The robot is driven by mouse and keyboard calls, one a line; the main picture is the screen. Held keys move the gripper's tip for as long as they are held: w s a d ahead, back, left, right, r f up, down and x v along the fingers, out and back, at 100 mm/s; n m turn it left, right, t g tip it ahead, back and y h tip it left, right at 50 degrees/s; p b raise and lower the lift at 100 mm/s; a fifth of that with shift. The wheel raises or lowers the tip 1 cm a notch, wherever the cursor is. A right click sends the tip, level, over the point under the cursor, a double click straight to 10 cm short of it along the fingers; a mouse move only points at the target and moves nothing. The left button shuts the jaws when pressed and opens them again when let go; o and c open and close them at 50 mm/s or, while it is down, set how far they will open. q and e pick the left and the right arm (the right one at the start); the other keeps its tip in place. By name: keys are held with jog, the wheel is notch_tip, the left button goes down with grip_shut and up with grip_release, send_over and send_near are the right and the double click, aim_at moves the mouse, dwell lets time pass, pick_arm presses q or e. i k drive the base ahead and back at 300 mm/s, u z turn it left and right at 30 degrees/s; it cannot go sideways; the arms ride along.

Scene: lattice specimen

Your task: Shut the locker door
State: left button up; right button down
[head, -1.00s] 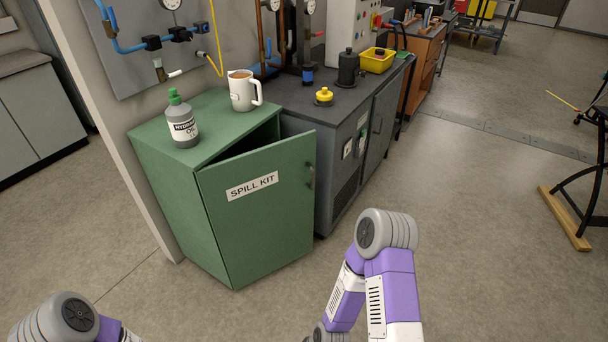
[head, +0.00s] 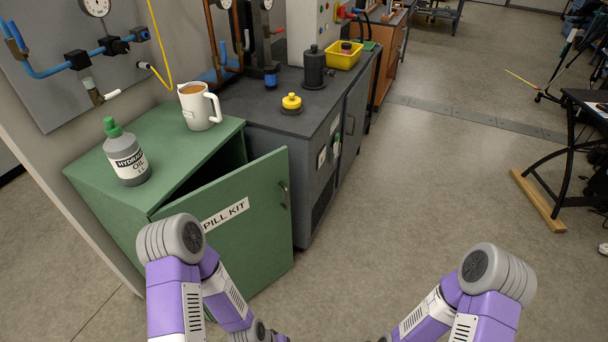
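The locker is a green cabinet (head: 110,212) with a green door (head: 262,212) labelled SPILL KIT. The door stands partly open, with a dark gap along its top on the right side. A small dark handle (head: 284,194) is at the door's right edge. My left arm is in front of the door's lower left part and hides some of it and the start of the label. My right arm is at the lower right, apart from the door. Neither gripper shows in the head view.
A hydraulic oil bottle (head: 126,155) and a white jug (head: 199,107) stand on the locker top. A dark grey bench (head: 262,109) adjoins it on the right, carrying a yellow tray (head: 343,55). A black-legged stand (head: 555,185) is at far right. The floor (head: 400,190) between is clear.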

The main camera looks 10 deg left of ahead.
aim_at(244, 215)
jog(key=i, duration=0.7)
jog(key=u, duration=0.8)
jog(key=i, duration=0.35)
jog(key=u, duration=0.35)
